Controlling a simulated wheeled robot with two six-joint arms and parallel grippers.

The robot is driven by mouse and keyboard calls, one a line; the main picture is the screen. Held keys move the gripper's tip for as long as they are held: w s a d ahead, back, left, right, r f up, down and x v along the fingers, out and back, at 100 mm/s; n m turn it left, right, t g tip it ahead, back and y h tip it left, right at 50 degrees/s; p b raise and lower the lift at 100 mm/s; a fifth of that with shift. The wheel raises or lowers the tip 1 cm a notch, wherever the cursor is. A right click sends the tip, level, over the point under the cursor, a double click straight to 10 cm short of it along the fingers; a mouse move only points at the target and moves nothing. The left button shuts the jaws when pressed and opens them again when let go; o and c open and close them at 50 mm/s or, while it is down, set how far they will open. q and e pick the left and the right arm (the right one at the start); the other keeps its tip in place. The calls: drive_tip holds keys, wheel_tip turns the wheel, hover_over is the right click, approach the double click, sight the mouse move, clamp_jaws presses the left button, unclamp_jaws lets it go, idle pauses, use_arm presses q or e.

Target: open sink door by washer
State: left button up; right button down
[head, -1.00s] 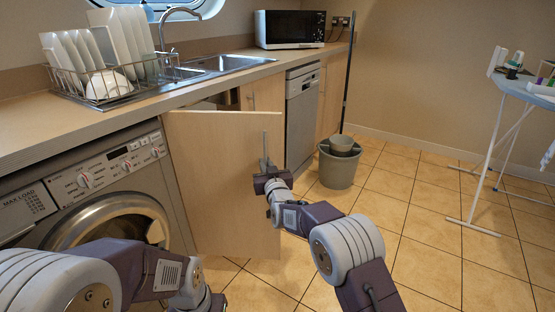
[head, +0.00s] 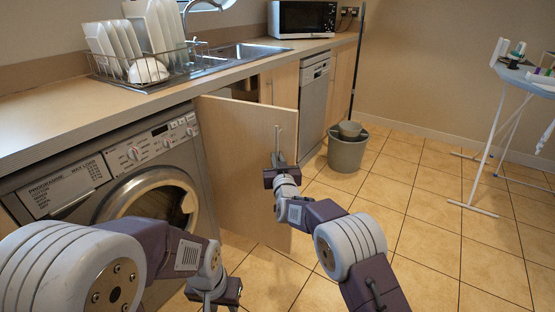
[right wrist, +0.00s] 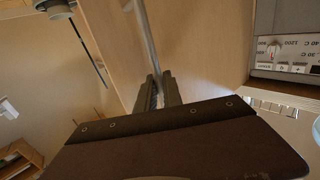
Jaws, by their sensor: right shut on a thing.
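The sink door (head: 250,165) is a pale wooden cabinet door beside the washer (head: 120,170). It stands partly open, swung out from the counter, with a dark gap behind its top edge. Its vertical metal bar handle (head: 278,143) also shows in the right wrist view (right wrist: 146,40). My right gripper (head: 279,160) is at the lower part of the handle, and in the right wrist view its fingers (right wrist: 157,92) are shut around the bar. My left gripper (head: 222,296) is low in front of the washer, away from the door; its fingers are not clear.
A grey bucket (head: 346,152) stands on the tiled floor beyond the door, with a pole leaning near it. An ironing board (head: 530,82) is at the far right. The counter holds a dish rack (head: 130,68) and a microwave (head: 302,18).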

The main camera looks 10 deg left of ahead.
drive_tip(key=shift+r, duration=0.1)
drive_tip(key=c, duration=1.5)
unclamp_jaws()
drive_tip(key=shift+s, duration=0.1)
drive_tip(key=p+v, duration=0.1)
drive_tip(key=v, duration=0.3)
drive_tip(key=shift+s+r+p, duration=0.1)
drive_tip(key=shift+s+p, duration=0.25)
drive_tip(key=shift+p, duration=0.05)
drive_tip(key=b+v, duration=0.3)
drive_tip(key=v, duration=0.1)
drive_tip(key=shift+d, duration=0.1)
